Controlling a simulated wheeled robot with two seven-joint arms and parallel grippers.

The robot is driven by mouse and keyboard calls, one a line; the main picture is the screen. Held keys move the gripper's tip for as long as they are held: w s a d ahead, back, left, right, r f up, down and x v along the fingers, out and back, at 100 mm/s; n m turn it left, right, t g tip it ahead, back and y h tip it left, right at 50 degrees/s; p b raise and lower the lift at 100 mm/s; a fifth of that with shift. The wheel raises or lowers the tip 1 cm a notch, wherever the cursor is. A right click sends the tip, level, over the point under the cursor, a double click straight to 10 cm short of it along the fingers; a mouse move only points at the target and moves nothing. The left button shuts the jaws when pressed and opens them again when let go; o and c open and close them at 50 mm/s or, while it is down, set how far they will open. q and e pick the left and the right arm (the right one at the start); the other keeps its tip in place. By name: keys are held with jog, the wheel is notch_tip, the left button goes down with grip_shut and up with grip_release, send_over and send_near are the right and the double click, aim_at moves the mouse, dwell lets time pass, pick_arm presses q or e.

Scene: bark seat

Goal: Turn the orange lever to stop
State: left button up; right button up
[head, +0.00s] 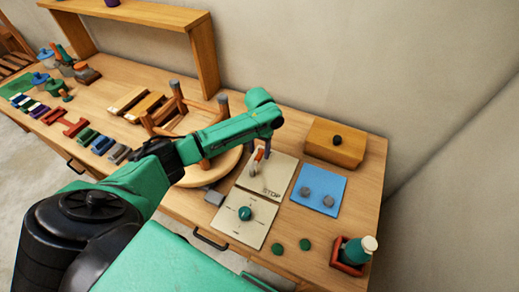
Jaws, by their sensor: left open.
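The orange lever (259,155) stands on a beige panel (277,173) marked STOP near the panel's lower edge. The lever sits towards the panel's left part, with a grey base below it. My left gripper (266,147) comes in from the left on a green arm and points down at the lever. Its jaws are open; its fingers are small and partly hidden by the wrist. I cannot tell whether they touch the lever. My right gripper is out of view.
A beige panel with a teal knob (245,213) lies in front. A blue panel (318,190) with two grey knobs and a wooden box (335,143) are to the right. A red holder (347,262) with a bottle stands at the front right. An upturned stool (205,173) lies left.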

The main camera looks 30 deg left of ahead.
pick_arm(q)
jog(key=shift+f, duration=0.35)
jog(key=shift+s+d, duration=0.15)
jog(key=shift+s, duration=0.05)
grip_shut()
jog(key=shift+w+r, duration=0.1)
dwell(0.9)
